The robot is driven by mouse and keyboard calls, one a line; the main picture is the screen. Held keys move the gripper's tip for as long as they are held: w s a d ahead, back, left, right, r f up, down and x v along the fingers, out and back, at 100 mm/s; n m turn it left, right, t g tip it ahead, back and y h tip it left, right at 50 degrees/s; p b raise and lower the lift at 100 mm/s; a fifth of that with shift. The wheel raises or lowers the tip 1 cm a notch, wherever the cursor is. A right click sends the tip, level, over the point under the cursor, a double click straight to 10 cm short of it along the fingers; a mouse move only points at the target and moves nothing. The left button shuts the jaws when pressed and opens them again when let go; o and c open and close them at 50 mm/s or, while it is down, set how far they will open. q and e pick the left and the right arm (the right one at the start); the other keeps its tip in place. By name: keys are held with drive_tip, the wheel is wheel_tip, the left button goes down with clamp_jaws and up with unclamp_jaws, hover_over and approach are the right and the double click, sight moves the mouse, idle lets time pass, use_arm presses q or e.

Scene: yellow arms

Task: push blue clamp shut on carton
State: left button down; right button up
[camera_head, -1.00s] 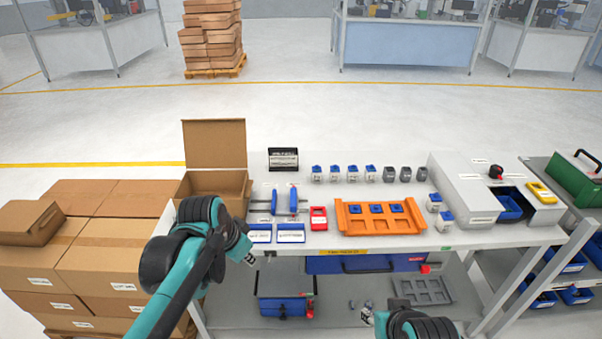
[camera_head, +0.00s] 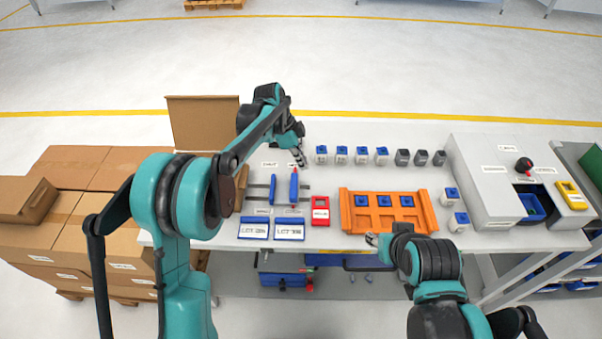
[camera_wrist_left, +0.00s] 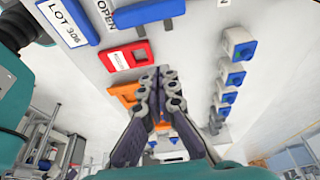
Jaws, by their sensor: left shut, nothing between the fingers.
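The blue clamp (camera_head: 272,190) has two upright blue jaws on a grey rail, apart from each other; the right jaw (camera_head: 294,187) stands near a small label. I see nothing held between them. A blue bar, probably a clamp jaw (camera_wrist_left: 150,11), shows at the top of the left wrist view. The open brown carton (camera_head: 203,122) stands at the bench's left end, its body mostly hidden by my left arm. My left gripper (camera_head: 301,160) is shut and empty, just behind the right jaw; its closed fingers also show in the left wrist view (camera_wrist_left: 160,76). My right gripper (camera_head: 372,240) is at the front edge.
Two blue-edged lot cards (camera_head: 253,228) and a red tray (camera_head: 320,211) lie in front of the clamp. An orange rack (camera_head: 360,222) with blue-topped parts stands right of them. Small blue-capped and grey pieces (camera_head: 341,155) line the back.

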sight(299, 190)
use_arm(q)
drive_tip(key=shift+s, duration=0.15)
drive_tip(key=b+x, duration=0.3)
drive_tip(key=x, duration=0.7)
drive_tip(key=a, duration=0.3)
drive_tip(key=shift+a+b, duration=0.15)
drive_tip(key=shift+b, duration=0.15)
drive_tip(key=shift+a, duration=0.35)
drive_tip(key=shift+a+r, duration=0.1)
